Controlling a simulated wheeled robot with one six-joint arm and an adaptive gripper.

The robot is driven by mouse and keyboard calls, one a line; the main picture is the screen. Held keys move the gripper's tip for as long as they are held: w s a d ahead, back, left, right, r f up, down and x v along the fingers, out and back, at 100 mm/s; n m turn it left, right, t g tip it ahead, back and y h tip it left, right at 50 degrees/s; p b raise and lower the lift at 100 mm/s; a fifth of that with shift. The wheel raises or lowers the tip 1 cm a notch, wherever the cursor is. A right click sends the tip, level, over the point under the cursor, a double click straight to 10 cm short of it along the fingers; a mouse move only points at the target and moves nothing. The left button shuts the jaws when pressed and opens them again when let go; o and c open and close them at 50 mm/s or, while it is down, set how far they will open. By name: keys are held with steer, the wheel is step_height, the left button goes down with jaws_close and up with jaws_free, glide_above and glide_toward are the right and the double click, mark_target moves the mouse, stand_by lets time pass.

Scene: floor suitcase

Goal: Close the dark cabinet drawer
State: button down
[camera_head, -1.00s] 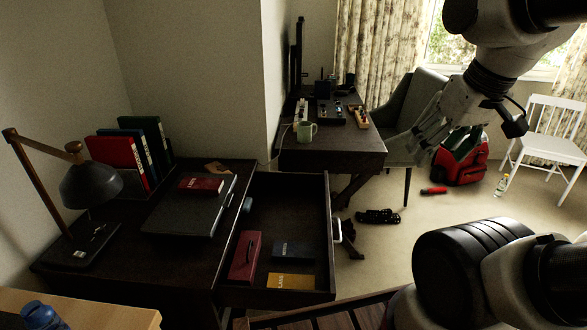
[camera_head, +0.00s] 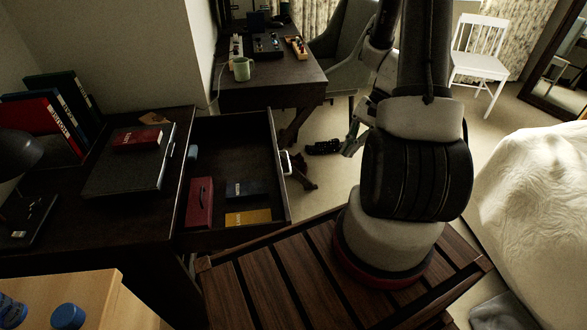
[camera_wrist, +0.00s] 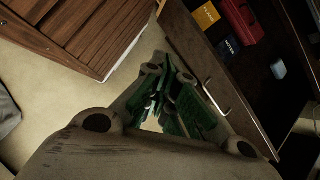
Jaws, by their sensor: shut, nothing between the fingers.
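The dark cabinet (camera_head: 90,205) stands at the left in the head view, with its drawer (camera_head: 281,190) pulled well out toward the right. The light metal handle (camera_head: 287,162) is on the drawer's outer front. My gripper (camera_head: 352,142) is to the right of the handle, apart from it and partly hidden behind my arm. In the wrist view my gripper (camera_wrist: 168,85) is shut and empty, beside the drawer front (camera_wrist: 203,70).
A laptop (camera_head: 128,172) with a red book (camera_head: 137,139) lies on the cabinet top. A bed (camera_head: 535,210) stands at the right.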

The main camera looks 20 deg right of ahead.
steer(key=w+f+m+t+y, duration=0.1)
steer(key=w+f+m+t, duration=0.3)
steer(key=w+f+m, duration=0.5)
steer(key=w+a+f, duration=0.1)
steer(key=a+f, duration=0.1)
steer(key=a, duration=0.3)
steer(key=w+a+f+n, duration=0.1)
steer(key=w+a+f, duration=0.1)
steer(key=a, duration=0.4)
steer(key=shift+w+f, duration=0.2)
steer(key=shift+f, duration=0.35)
steer(key=shift+a, duration=0.2)
steer(key=w+a, duration=0.2)
steer(key=a, duration=0.7)
steer(key=w+a, duration=0.3)
steer(key=a, duration=0.7)
steer(key=w+a, duration=0.3)
steer(key=a, duration=0.6)
steer(key=shift+w+a, duration=0.15)
steer(key=shift+a, duration=0.2)
steer(key=shift+w+a+r, duration=0.1)
steer(key=shift+w+a, duration=0.05)
steer(key=shift+a, duration=0.35)
